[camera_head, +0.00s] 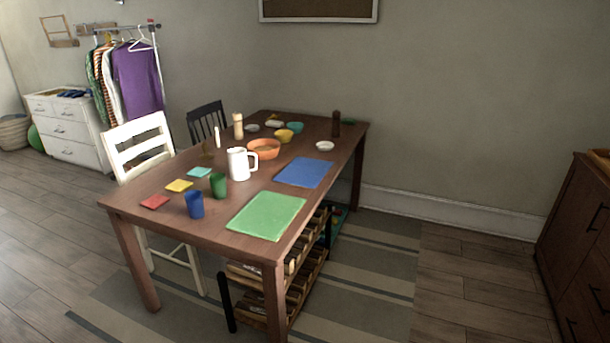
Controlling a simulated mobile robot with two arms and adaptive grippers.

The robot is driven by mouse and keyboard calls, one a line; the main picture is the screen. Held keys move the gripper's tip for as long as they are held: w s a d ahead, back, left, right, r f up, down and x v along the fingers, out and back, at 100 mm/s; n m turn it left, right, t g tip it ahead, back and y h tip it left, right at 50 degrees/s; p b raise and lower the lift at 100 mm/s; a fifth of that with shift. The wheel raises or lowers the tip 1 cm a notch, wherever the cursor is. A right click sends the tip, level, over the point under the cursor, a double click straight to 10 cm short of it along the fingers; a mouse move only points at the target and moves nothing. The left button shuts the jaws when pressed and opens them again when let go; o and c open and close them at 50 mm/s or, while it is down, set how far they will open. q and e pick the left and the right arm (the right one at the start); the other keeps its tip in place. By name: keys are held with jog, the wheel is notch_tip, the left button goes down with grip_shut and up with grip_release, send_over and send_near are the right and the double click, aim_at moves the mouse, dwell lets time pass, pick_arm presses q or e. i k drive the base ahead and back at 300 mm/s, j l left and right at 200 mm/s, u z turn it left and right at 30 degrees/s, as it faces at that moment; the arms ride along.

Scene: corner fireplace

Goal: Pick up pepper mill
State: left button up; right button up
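A tall dark brown mill (336,124), which looks like the pepper mill, stands upright at the far right end of the wooden dining table (160,200). A tall pale wooden mill-shaped piece (238,127) stands on the far left side of the table. A small white dish (325,146) is in front of the dark mill. Neither of my grippers shows in the head view.
A white pitcher (238,164), orange bowl (264,149), blue cup (194,204), green cup (218,186) and blue (304,172) and green (266,216) mats occupy the table. Chairs (139,148) stand along its left. Floor is open at right before a dark cabinet (577,240).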

aim_at(336, 132)
jog(key=i+l+z, duration=0.45)
jog(key=i, duration=0.45)
jog(key=i+z, duration=0.4)
jog(key=i, duration=0.5)
jog(key=i+u, duration=0.2)
jog(key=i, duration=0.25)
jog(key=i+l+u, duration=0.2)
jog(key=i, duration=0.2)
jog(key=i+l+u, duration=0.25)
jog(key=i, duration=0.15)
jog(key=i+l+u, duration=0.2)
jog(key=i, duration=0.2)
